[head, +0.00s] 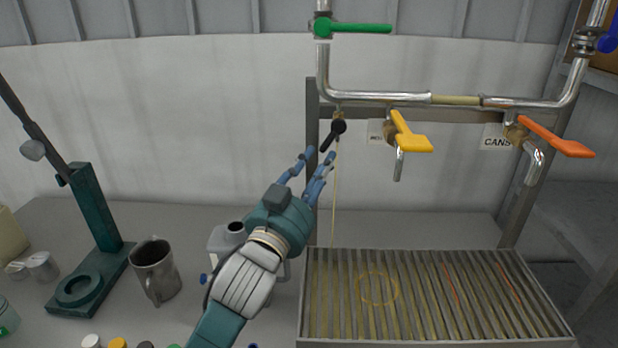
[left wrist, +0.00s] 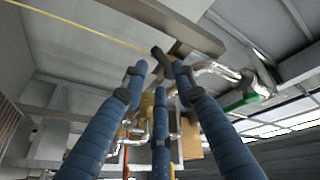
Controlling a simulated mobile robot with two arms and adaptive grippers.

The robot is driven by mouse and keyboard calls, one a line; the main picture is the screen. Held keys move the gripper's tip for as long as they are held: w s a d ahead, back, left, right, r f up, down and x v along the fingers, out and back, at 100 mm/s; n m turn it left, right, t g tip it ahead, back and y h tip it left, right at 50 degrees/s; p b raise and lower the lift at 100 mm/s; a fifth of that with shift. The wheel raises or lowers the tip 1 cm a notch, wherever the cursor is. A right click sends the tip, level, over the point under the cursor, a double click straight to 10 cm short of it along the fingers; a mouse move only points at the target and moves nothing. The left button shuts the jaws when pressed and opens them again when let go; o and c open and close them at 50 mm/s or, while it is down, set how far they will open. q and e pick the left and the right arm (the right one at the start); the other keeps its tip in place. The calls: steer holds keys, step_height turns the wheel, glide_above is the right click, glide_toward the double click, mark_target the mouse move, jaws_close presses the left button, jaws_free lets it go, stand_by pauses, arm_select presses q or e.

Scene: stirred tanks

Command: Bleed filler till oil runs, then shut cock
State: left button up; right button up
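The bleed cock with a black lever (head: 333,134) hangs under the left end of the filler pipe (head: 385,97). Its lever slants down and to the left. A thin yellow oil stream (head: 334,200) falls from it towards the grated tray. The stream also shows in the left wrist view (left wrist: 80,27). My left gripper (head: 320,160) is open just below and left of the lever, its blue fingers spread and apparently holding nothing. In the left wrist view the black lever (left wrist: 161,62) lies just beyond the fingertips. My right gripper is out of view.
A yellow-handled tap (head: 411,135) and an orange-handled tap (head: 555,137) hang right of the cock. A green-handled valve (head: 355,29) is above. The grated tray (head: 302,315) lies below. A metal mug (head: 153,268) and a teal stand (head: 95,220) are left.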

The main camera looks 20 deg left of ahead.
arm_select(q)
steer(key=shift+v, duration=2.3)
